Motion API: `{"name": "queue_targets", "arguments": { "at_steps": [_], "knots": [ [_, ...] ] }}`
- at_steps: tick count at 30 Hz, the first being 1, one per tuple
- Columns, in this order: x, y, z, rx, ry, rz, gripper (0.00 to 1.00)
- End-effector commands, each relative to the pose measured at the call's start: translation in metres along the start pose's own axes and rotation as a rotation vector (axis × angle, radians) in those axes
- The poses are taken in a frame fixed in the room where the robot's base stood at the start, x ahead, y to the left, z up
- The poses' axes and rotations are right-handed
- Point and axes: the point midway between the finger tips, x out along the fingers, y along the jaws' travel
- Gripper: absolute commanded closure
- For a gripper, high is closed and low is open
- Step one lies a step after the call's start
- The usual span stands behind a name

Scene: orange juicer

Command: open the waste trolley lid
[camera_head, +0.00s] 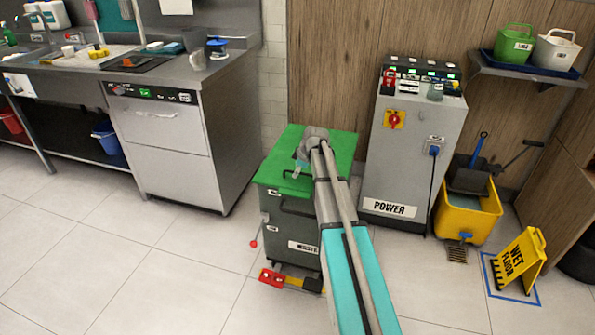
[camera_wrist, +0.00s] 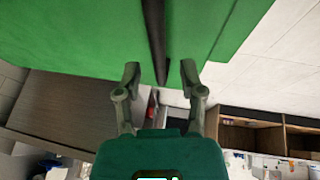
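The waste trolley (camera_head: 292,235) is a dark grey bin with a white label on its front. Its green lid (camera_head: 335,142) lies shut and flat on top; its green surface (camera_wrist: 80,35) fills the upper part of the wrist view. A dark bar (camera_wrist: 154,35) runs along the lid there. My gripper (camera_head: 301,165) is over the lid, with my arm hiding part of the lid and the trolley's right side. In the wrist view my gripper (camera_wrist: 161,73) is open, its fingertips apart on both sides of the bar's end. I see no contact with the bar.
A red and yellow pedal (camera_head: 272,278) sits at the trolley's foot. A dishwasher (camera_head: 165,145) stands to the left, a grey power cabinet (camera_head: 415,150) to the right. A yellow mop bucket (camera_head: 470,215) and wet floor sign (camera_head: 522,258) are farther right. Floor at front left is clear.

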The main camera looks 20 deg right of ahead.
Motion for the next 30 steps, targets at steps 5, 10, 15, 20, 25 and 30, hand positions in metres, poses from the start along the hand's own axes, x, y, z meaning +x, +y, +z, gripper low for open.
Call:
{"name": "queue_targets", "arguments": {
  "at_steps": [5, 10, 15, 20, 25, 30],
  "knots": [
    [0.0, 0.0, 0.0, 0.0, 0.0, 0.0, 0.8],
    [0.0, 0.0, 0.0, 0.0, 0.0, 0.0, 1.0],
    [0.0, 0.0, 0.0, 0.0, 0.0, 0.0, 1.0],
    [-0.001, 0.0, -0.001, 0.0, 0.0, -0.002, 1.0],
    [-0.004, 0.001, -0.005, 0.0, 0.001, -0.011, 1.0],
    [-0.011, 0.002, -0.016, 0.0, 0.005, -0.033, 1.0]
  ]
}}
